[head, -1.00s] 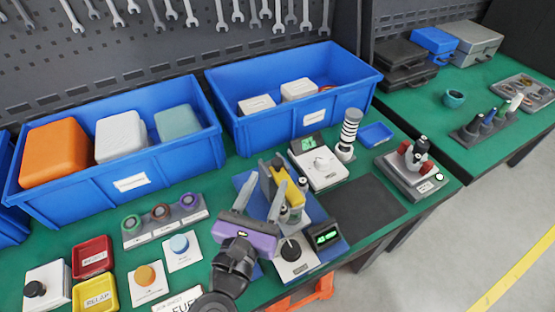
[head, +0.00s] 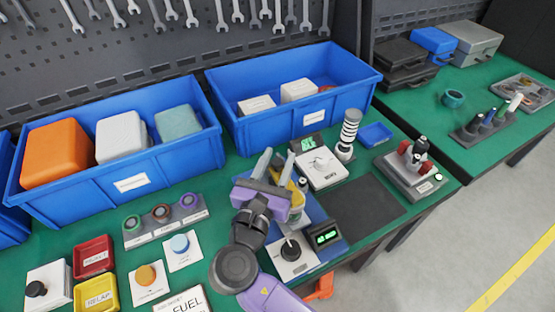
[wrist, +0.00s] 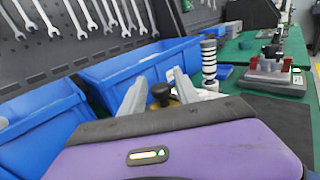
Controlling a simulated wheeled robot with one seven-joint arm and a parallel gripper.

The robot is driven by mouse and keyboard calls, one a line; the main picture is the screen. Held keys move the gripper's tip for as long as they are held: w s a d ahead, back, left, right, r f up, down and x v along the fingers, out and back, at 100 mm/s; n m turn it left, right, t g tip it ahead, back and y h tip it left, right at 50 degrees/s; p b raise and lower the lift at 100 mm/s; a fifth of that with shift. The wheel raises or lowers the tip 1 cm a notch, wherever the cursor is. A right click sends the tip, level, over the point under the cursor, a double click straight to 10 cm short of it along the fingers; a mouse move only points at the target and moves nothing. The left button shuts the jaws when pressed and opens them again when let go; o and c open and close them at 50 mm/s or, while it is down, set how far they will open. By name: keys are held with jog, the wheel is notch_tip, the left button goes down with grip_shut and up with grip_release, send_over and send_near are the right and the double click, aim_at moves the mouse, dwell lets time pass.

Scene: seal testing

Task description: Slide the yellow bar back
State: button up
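The yellow bar (head: 298,196) belongs to a small fixture on a blue base plate (head: 333,254) in the middle of the bench. In the head view my gripper covers much of the bar. My gripper (head: 276,158) is over the fixture's left side, its fingers spread and pointing toward the back of the bench. In the wrist view a black knob (wrist: 160,91) shows between the open fingers (wrist: 157,88), with a little yellow just below it. I cannot tell whether either finger touches the bar.
A blue bin (head: 292,127) stands behind the fixture. A white dial box (head: 321,169) and striped column (head: 348,134) are behind right. A knob box (head: 291,252) and green-lit display (head: 324,236) stand in front. A dark mat (head: 366,208) is clear at right.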

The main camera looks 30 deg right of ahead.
grip_shut()
dwell(1.2)
